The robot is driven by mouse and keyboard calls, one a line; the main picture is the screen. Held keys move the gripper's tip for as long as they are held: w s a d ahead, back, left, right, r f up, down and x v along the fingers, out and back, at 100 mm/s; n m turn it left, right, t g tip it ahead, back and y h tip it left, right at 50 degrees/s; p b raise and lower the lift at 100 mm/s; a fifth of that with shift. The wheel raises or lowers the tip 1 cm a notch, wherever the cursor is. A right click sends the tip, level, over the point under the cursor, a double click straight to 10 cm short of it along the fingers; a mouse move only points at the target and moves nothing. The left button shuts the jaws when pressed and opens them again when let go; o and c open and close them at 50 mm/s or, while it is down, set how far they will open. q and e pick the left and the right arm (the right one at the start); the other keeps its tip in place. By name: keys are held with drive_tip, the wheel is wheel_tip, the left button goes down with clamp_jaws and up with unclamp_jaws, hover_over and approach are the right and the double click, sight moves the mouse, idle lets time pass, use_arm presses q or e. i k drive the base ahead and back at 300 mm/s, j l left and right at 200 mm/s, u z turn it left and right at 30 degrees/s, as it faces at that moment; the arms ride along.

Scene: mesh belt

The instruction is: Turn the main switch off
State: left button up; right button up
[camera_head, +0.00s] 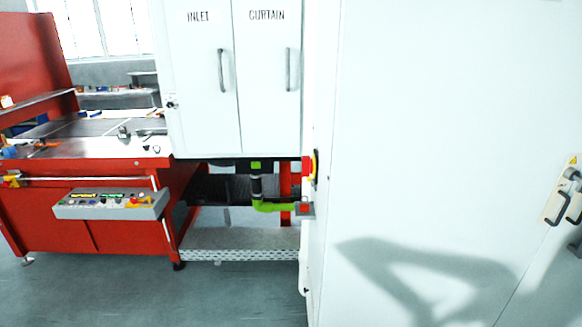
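A red and yellow rotary switch (309,166), which looks like the main switch, sits on the narrow left side face of the large white cabinet (430,130). I see it nearly edge-on, with a dark part at its right edge. I cannot tell which way its handle is turned. Neither of my grippers shows in the head view. Only a dark shadow, shaped like an arm, falls on the lower front of the cabinet.
A white two-door cabinet marked INLET and CURTAIN (237,80) stands left of the switch. Below it a bright green pipe (275,206) runs near the floor. A red machine table (95,165) carries a grey button panel (112,203). Grey floor (200,295) in front is clear.

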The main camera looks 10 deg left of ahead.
sight(307, 162)
drive_tip(key=k+j+z, duration=0.1)
drive_tip(key=j, duration=0.85)
drive_tip(key=i+j+z, duration=0.1)
drive_tip(key=z, duration=0.2)
drive_tip(key=j+z, duration=0.1)
drive_tip(key=z, duration=0.25)
drive_tip(key=i+j+z, duration=0.15)
drive_tip(key=j, duration=0.2)
drive_tip(key=i+j+z, duration=0.15)
drive_tip(key=j, duration=0.2)
drive_tip(key=j+z, duration=0.2)
drive_tip(key=j, duration=0.15)
drive_tip(key=i+j, duration=0.15)
drive_tip(key=j, duration=0.55)
drive_tip(key=i+j+z, duration=0.15)
drive_tip(key=j, duration=1.3)
drive_tip(key=i+z, duration=0.05)
